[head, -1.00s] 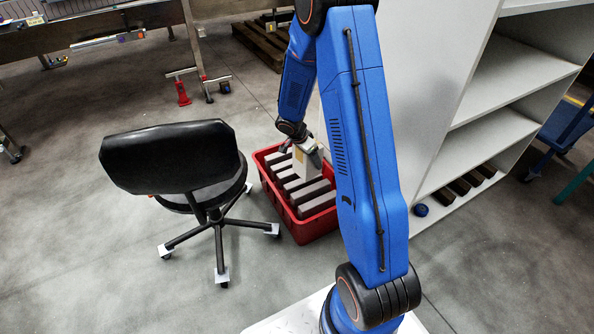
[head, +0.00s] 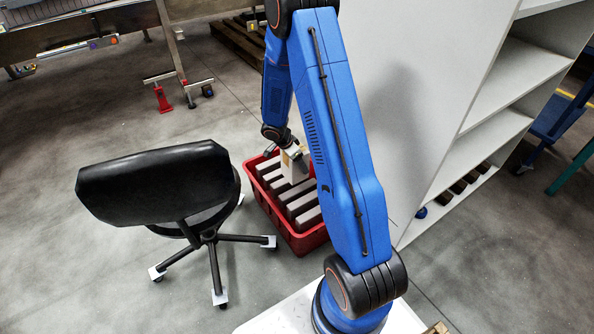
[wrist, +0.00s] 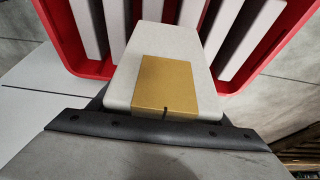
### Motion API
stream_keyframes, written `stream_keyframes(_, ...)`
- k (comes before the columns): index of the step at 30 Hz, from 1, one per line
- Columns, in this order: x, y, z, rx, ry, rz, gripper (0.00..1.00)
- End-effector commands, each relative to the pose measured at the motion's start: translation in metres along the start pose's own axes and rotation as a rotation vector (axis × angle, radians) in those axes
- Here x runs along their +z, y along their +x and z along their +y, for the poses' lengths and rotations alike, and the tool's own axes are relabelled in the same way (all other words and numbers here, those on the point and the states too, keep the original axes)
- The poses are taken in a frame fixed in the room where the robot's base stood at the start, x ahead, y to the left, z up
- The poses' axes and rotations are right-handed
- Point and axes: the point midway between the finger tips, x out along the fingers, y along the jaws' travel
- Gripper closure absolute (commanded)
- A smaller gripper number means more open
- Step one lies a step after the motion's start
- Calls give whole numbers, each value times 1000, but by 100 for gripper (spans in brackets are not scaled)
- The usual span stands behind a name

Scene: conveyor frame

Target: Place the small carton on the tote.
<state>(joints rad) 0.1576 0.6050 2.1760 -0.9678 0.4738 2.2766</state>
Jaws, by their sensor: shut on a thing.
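The small carton (head: 294,168) is a pale box with a tan patch. In the wrist view the carton (wrist: 195,60) fills the middle, with its tan patch facing the camera. My gripper (head: 286,152) is shut on it, one finger on each side, and points down. The held carton is over the tote's far part in the head view. The tote's red rim (wrist: 279,40) shows behind the carton in the wrist view. I cannot tell whether the carton touches anything below.
A black office chair (head: 160,180) stands close to the left of the tote. A white shelf unit (head: 440,110) stands to the right, with brown boxes on its low shelf. A metal conveyor frame (head: 90,35) and a wooden pallet (head: 240,42) are at the back.

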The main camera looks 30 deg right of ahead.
Motion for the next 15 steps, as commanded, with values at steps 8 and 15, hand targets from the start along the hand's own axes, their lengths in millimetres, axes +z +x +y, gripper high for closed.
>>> stream_keyframes(8, 12, 28, 0, 2, -2, 0, 57)
stream_keyframes(15, 17, 40, 0, -2, 0, 0, 57)
